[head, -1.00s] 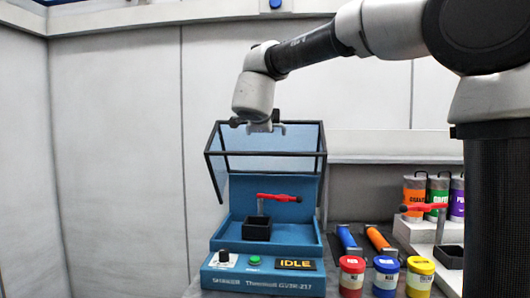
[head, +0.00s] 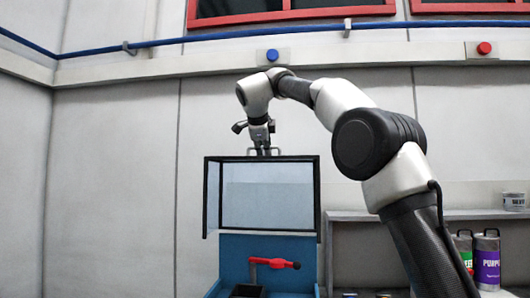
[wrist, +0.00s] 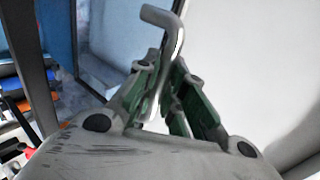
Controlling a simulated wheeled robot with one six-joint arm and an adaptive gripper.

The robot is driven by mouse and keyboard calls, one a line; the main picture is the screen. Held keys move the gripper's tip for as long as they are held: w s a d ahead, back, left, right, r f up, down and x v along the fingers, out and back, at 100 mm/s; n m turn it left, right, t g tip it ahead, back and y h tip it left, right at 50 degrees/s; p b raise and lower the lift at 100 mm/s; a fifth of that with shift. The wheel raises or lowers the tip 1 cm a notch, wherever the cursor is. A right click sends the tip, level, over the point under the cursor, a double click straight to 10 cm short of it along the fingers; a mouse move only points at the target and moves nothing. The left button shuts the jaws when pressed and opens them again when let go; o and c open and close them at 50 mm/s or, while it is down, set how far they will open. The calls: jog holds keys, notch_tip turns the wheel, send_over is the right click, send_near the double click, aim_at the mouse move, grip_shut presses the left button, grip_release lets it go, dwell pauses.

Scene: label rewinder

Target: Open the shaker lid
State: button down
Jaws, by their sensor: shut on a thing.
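The shaker (head: 235,248) is a blue machine, its lower part cut off by the picture's bottom edge in the head view. Its lid (head: 268,195) is a clear box with a black frame, raised above the tray area, with its front pane facing me. My gripper (head: 263,148) is at the lid's top edge, shut on the grey lid handle (head: 279,152). In the wrist view the bent metal handle (wrist: 163,17) stands between the green-padded fingers of my gripper (wrist: 168,88). A red-topped clamp (head: 275,263) stands inside the shaker under the lid.
A dark holder (head: 247,290) sits below the clamp. A blue button (head: 272,56) and a red button (head: 484,48) are on the wall ledge.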

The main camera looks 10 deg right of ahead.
jog(key=shift+w+d+r+g, duration=0.1)
jog(key=shift+w+d+g, duration=0.1)
jog(key=shift+w, duration=0.35)
jog(key=shift+w+d+r+g, duration=0.1)
jog(key=shift+w+d+g, duration=0.1)
jog(key=shift+w, duration=0.3)
jog(key=c, duration=1.5)
grip_release()
jog(key=shift+w+f, duration=0.1)
jog(key=v, duration=1.2)
jog(key=shift+d, duration=0.2)
